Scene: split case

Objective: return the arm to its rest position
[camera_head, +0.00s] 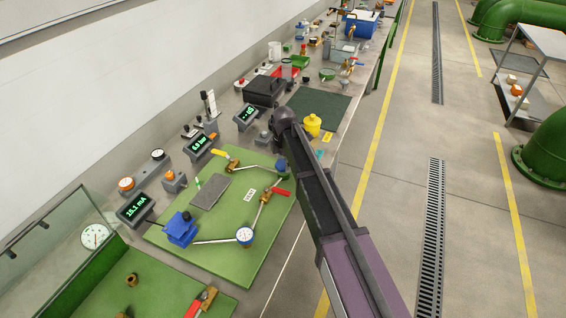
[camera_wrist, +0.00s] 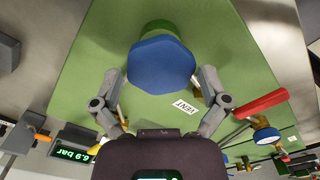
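My arm (camera_head: 335,225) reaches up from the bottom of the head view over the right side of the green panel (camera_head: 225,262). My gripper is not clearly visible there. In the wrist view my gripper (camera_wrist: 160,74) has its two fingers spread, one on each side of a round blue knob (camera_wrist: 162,60). I see no clear finger contact with it. The knob has a green part behind it and also shows beside my arm in the head view (camera_head: 282,164).
Gauges, lit displays (camera_head: 201,144) and valves crowd the bench along the wall. A yellow pot (camera_head: 312,124) stands close to my arm. A black case (camera_head: 264,91) and a dark mat (camera_head: 318,107) lie beyond. The floor (camera_head: 395,200) right of the bench is clear.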

